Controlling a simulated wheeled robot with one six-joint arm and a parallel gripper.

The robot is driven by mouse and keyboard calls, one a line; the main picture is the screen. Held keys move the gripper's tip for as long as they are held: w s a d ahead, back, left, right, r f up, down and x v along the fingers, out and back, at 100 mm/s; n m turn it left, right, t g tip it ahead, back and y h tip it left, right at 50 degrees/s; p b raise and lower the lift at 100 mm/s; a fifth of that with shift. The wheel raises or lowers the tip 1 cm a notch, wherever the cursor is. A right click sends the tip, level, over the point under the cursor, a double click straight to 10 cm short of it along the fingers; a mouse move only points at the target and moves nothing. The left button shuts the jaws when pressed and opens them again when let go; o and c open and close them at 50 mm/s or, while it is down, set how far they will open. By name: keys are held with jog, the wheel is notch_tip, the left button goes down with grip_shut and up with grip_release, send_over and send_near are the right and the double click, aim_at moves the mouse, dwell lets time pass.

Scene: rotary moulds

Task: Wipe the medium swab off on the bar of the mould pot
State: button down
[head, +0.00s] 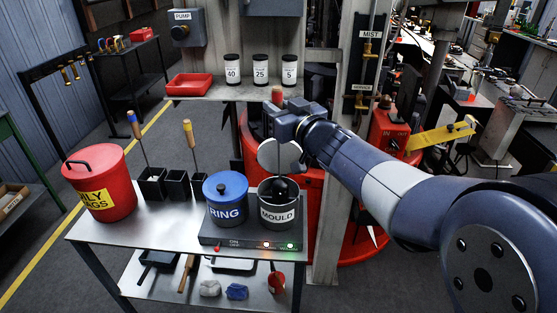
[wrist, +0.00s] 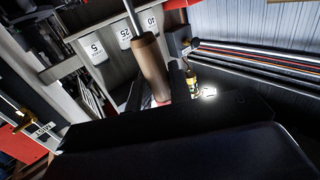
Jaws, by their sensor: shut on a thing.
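My gripper (head: 279,112) is shut on a swab with a brown handle (wrist: 151,66). The handle has a red end and a metal rod in the wrist view. In the head view the handle's top (head: 277,94) shows above the gripper. The swab's dark lower end (head: 280,188) is at the mouth of the open grey mould pot (head: 278,215). I cannot tell whether it touches the pot's bar, which I cannot make out. A pale rounded plate (head: 268,157) shows below the gripper, over the pot.
The ring pot (head: 227,206) with a blue lid stands left of the mould pot. Swabs with blue (head: 135,128) and yellow (head: 188,130) handle ends stand in black holders; the middle holder (head: 177,186) looks empty. A red rag bin (head: 98,182) stands at the bench's left.

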jog(key=shift+d+p, duration=0.8)
jog(key=shift+p, duration=0.9)
dwell(1.5)
jog(key=shift+r, duration=0.1)
notch_tip(320, 180, up, 3)
jog(key=p, duration=0.3)
jog(key=shift+a, duration=0.2)
dwell(0.5)
